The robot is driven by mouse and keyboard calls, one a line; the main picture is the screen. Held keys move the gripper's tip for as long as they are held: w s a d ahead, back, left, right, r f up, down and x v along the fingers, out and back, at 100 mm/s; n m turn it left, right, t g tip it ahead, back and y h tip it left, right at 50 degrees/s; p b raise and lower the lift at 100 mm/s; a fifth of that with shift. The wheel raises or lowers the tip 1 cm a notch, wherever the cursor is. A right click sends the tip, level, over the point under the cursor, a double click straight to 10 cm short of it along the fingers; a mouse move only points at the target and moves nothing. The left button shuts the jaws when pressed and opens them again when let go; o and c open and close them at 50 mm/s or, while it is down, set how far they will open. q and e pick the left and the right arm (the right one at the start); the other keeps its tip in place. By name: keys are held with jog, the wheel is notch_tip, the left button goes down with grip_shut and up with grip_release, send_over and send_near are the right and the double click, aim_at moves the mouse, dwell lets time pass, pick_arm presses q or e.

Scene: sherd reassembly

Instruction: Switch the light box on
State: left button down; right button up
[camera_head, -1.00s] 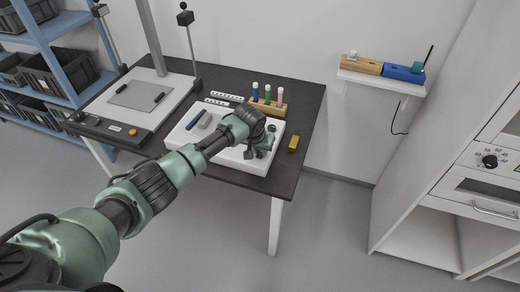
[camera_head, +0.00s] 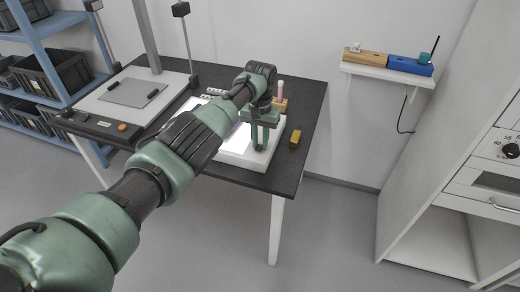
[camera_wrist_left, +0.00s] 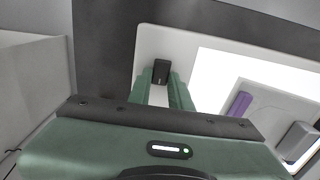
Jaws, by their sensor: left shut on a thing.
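The light box (camera_head: 234,158) is a low white box on the dark table, and its front right part shows past my arm. Its top panel (camera_wrist_left: 213,72) glows bright white in the left wrist view. My left gripper (camera_head: 259,145) is over the box's right end, fingers pointing down. In the left wrist view the left gripper (camera_wrist_left: 161,82) is shut on a small black switch (camera_wrist_left: 161,70) at the box's white rim. A purple piece (camera_wrist_left: 239,104) and a grey block (camera_wrist_left: 300,141) lie on the panel. My right gripper is not in view.
A yellow block (camera_head: 296,138) lies right of the box near the table's (camera_head: 308,110) edge. A tube rack (camera_head: 281,105) stands behind my gripper, partly hidden. A board with a post (camera_head: 128,94) is at left. A wall shelf (camera_head: 388,75) holds wooden and blue blocks.

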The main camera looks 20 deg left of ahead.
aim_at(260, 146)
pick_arm(q)
jog(key=shift+r, duration=0.1)
jog(key=c, duration=1.3)
grip_release()
notch_tip(260, 146, up, 8)
jog(key=shift+w+f+p, duration=0.1)
jog(key=shift+f+p, duration=0.05)
jog(key=shift+p, duration=0.2)
